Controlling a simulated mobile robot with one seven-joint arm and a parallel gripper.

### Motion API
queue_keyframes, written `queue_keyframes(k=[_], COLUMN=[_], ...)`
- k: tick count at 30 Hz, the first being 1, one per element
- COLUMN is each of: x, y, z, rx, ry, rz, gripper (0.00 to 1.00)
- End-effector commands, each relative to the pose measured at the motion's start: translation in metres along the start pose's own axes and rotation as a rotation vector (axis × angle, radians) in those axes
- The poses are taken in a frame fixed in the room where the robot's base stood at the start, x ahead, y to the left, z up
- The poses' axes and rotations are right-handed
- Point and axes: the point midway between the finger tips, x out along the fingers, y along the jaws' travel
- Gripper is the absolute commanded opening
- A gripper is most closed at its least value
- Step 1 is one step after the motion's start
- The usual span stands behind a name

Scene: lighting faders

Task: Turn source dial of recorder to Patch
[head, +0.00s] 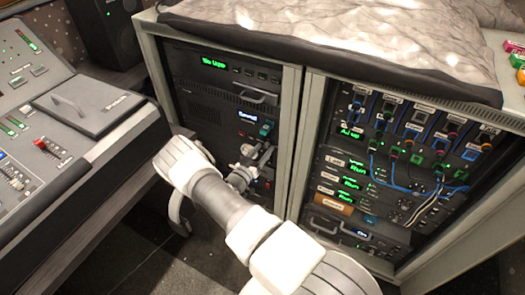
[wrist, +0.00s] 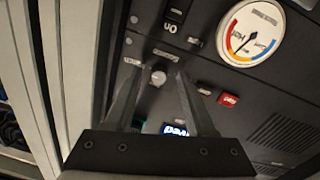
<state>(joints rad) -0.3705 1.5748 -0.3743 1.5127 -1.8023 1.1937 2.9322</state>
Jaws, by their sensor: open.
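A small round light-grey dial (wrist: 158,78) on a dark rack panel shows in the wrist view, with small pale labels around it that are too small to read. My gripper (wrist: 160,76) is open, with one finger on each side of the dial in the picture and dark gaps between. I cannot tell whether the fingertips reach the dial's depth. In the head view my gripper (head: 258,158) is at the left rack bay, and my arm and gripper hide the dial there. A lit display (wrist: 176,129) is partly hidden behind the fingers.
A round coloured gauge (wrist: 250,34) and a red button (wrist: 228,99) are beside the dial. A green "No tape" display (head: 214,63) tops the left bay. The right bay (head: 400,150) has patch cables. A mixing console (head: 65,140) stands at left.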

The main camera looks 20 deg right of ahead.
Motion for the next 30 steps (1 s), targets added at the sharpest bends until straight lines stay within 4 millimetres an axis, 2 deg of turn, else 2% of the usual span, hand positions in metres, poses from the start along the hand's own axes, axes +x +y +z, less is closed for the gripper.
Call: queue_keyframes(k=[4,8,21,27,30], x=[-0.005,-0.024,-0.13,-0.162,-0.17], y=[0.0,0.0,-0.001,-0.001,0.0], z=[0.0,-0.001,-0.002,-0.001,-0.001], rx=[-0.001,-0.003,-0.001,-0.001,-0.001], ry=[0.0,-0.002,0.0,0.0,0.001], rz=[-0.001,-0.002,-0.005,-0.003,-0.001], gripper=[0.55,0.55,0.55,0.55,0.55])
